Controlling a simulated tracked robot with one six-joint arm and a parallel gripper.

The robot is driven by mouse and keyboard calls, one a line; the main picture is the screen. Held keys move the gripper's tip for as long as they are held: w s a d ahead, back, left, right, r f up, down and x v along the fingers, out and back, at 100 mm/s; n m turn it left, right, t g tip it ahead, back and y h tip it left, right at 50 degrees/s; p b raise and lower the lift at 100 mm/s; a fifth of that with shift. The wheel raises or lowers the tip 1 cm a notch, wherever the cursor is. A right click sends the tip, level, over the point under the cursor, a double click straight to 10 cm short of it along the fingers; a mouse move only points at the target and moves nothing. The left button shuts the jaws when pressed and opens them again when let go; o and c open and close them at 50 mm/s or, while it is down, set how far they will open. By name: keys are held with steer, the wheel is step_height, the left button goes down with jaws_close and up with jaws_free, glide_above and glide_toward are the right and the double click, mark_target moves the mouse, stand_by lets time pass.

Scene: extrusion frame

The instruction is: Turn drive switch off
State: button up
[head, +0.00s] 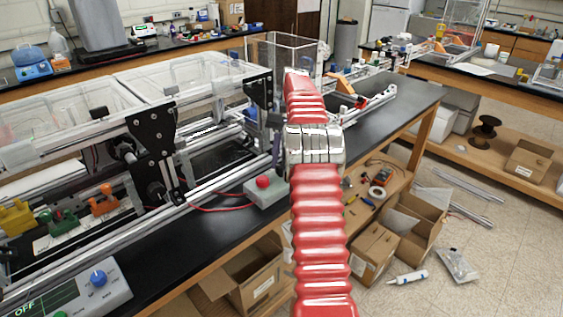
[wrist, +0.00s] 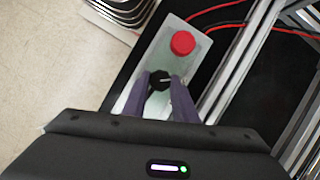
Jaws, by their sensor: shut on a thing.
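The drive switch is a black rotary knob (wrist: 159,81) with a white pointer mark, on a pale grey control box (wrist: 151,59). In the wrist view the mark points roughly to the right. A round red button (wrist: 183,43) sits on the same box, above and right of the knob. My gripper (wrist: 159,84) has its two dark purple fingers on either side of the knob, shut on it. In the head view the box (head: 262,193) and its red button (head: 263,182) show at the bench's front edge, left of my red arm; the knob is hidden there.
A panel (head: 78,296) at the lower left has a blue knob and a display reading OFF. An aluminium extrusion frame (head: 195,190) with clear covers fills the bench behind the box. A red cable (wrist: 225,8) runs from the box. Cardboard boxes (head: 375,246) stand below the bench.

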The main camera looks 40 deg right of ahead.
steer(key=shift+w+n+g, duration=0.1)
steer(key=shift+n+g, duration=0.2)
steer(key=shift+n, duration=0.5)
steer(key=o, duration=1)
steer(key=shift+o, duration=0.2)
steer(key=shift+r, duration=0.1)
